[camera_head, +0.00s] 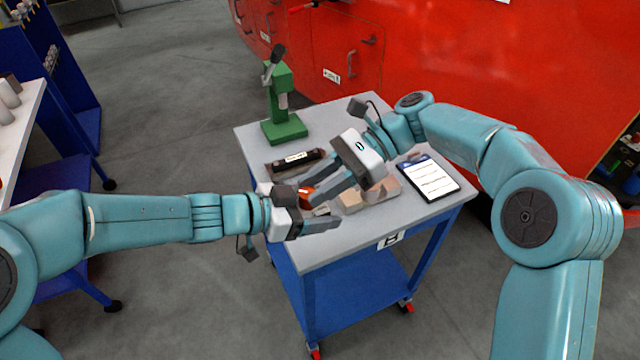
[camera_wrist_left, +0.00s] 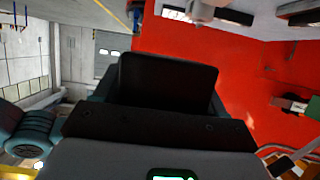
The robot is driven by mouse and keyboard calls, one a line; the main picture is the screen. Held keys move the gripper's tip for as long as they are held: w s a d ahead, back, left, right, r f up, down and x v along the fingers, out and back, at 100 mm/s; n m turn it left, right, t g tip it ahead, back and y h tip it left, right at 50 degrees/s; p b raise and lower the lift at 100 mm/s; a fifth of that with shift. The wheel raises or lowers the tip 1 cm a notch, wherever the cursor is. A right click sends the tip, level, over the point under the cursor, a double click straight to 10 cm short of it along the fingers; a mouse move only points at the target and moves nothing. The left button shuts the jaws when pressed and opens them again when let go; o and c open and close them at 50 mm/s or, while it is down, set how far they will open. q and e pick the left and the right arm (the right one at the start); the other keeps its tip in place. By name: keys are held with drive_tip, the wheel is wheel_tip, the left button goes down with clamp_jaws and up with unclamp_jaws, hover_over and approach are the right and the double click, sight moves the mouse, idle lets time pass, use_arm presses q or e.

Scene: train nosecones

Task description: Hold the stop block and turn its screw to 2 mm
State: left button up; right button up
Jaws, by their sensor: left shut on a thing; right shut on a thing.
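My left gripper (camera_head: 322,222) comes in low over the front left of the grey cart top (camera_head: 405,210). It is shut on a small greyish piece (camera_head: 321,210), apparently the stop block, mostly hidden by the fingers. My right gripper (camera_head: 312,197) reaches down from the right, close above the left one. It is shut on an orange-red piece (camera_head: 306,192), mostly hidden between its fingers; I cannot tell its full shape. The screw and its setting cannot be made out. In the left wrist view a dark gripper body (camera_wrist_left: 165,85) fills the middle, and the held piece is not visible.
A green hand press (camera_head: 283,118) stands at the cart's back left. A black holder with a white label (camera_head: 293,160) lies before it. Tan blocks (camera_head: 384,188) sit near the front right, beside a tablet (camera_head: 428,178). A large red body (camera_head: 450,60) stands behind.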

drive_tip(key=shift+w+a+n+g+h, duration=0.15)
drive_tip(key=shift+n+g+h, duration=0.3)
drive_tip(key=shift+n+g, duration=0.35)
drive_tip(key=shift+w+a+n+g+h, duration=0.15)
drive_tip(key=shift+n+g+h, duration=0.3)
drive_tip(key=shift+n+g, duration=0.3)
drive_tip(key=shift+d+r, duration=0.1)
drive_tip(key=o, duration=1.1)
drive_tip(key=shift+c, duration=0.2)
